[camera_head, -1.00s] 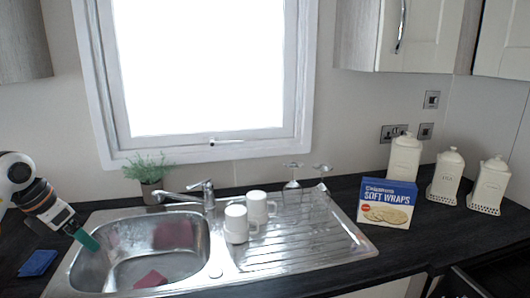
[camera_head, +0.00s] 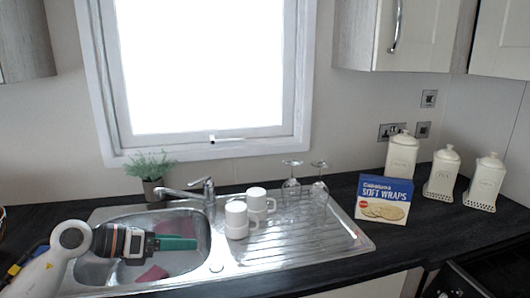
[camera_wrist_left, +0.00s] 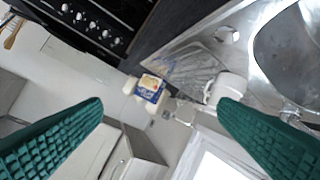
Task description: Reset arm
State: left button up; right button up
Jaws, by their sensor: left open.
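My left gripper (camera_head: 176,243) reaches in from the left in the head view, with its green fingers pointing right over the sink basin. In the left wrist view its two green fingers (camera_wrist_left: 150,135) stand wide apart with nothing between them. The wrist view looks past them at the sink, the box and the cooker. My right gripper is not in view.
The metal sink (camera_head: 300,238) has a tap (camera_head: 207,192), two white mugs (camera_head: 237,220) and upturned glasses (camera_head: 291,185) on or beside it. A reddish cloth (camera_head: 152,275) lies in the basin. A wraps box (camera_head: 384,199) and white canisters (camera_head: 443,172) stand right.

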pick_arm(q)
jog(key=s+d+r+n+t+h, duration=0.3)
jog(key=d+n+t+h, duration=0.15)
jog(key=n+t, duration=0.45)
jog(key=s+a+f+n+t+y, duration=0.15)
jog(key=a+f+n+y, duration=0.35)
jog(key=n+y, duration=0.55)
jog(key=s+a+f+n+t+y, duration=0.15)
jog(key=a+f+n+y, duration=0.4)
jog(key=n, duration=0.75)
jog(key=s+f+n+g+y, duration=0.3)
jog(key=s+f+n+g, duration=0.4)
jog(key=s+f, duration=0.5)
jog(key=s+d+f+n+g+h, duration=0.1)
jog(key=s+d+f+g, duration=0.1)
jog(key=s+f+g, duration=0.35)
jog(key=s+d+f+g+h, duration=0.1)
jog(key=s+d+f+g, duration=0.15)
jog(key=s, duration=0.65)
notch_tip(320, 180, down, 26)
jog(key=r+g, duration=0.1)
jog(key=s+a+f+g, duration=0.1)
jog(key=s+a+f, duration=0.2)
jog(key=s+f, duration=1.4)
jog(key=shift+g, duration=0.3)
